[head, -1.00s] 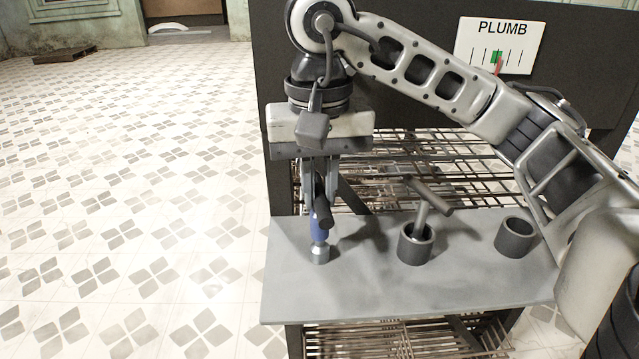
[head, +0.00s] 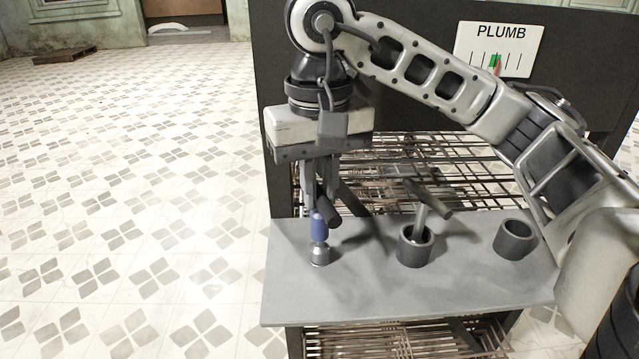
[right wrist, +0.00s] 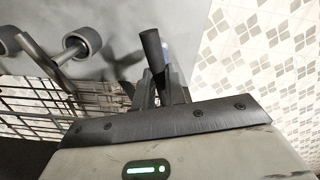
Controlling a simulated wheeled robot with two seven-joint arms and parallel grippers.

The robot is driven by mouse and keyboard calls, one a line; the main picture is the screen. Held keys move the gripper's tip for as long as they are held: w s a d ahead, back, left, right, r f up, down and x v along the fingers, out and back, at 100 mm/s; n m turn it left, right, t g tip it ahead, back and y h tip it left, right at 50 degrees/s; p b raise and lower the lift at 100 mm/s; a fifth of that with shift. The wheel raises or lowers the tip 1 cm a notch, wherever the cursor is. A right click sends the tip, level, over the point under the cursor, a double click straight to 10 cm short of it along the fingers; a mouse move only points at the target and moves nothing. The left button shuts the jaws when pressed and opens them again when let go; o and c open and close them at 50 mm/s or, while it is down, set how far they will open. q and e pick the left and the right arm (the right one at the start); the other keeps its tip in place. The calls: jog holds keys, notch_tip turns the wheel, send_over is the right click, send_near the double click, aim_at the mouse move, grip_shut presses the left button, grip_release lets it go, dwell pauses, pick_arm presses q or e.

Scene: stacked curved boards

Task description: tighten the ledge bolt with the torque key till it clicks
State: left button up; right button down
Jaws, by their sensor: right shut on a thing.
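The torque key, with a dark cross handle and a blue sleeve (head: 319,227), stands upright on the grey ledge (head: 375,290). Its handle also shows in the right wrist view (right wrist: 151,45). My right gripper (head: 321,198) points down and is shut on the key near its handle. The key's lower end meets a silver metal piece (head: 320,256) at the ledge; the bolt itself is hidden or cannot be told apart from it. My left gripper is not in view.
Another T-handled tool (head: 427,200) leans in a dark cup (head: 415,250) to the right. An empty dark cup (head: 515,241) stands farther right. Wire racks (head: 440,165) lie behind the ledge. A "PLUMB" gauge (head: 499,46) is on the dark panel (head: 410,20). Tiled floor lies left.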

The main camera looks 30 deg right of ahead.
jog(key=shift+r+p, duration=1.25)
dwell(1.9)
notch_tip(320, 180, up, 5)
jog(key=p, duration=0.4)
jog(key=shift+r+p, duration=0.1)
jog(key=shift+p, duration=0.3)
dwell(0.5)
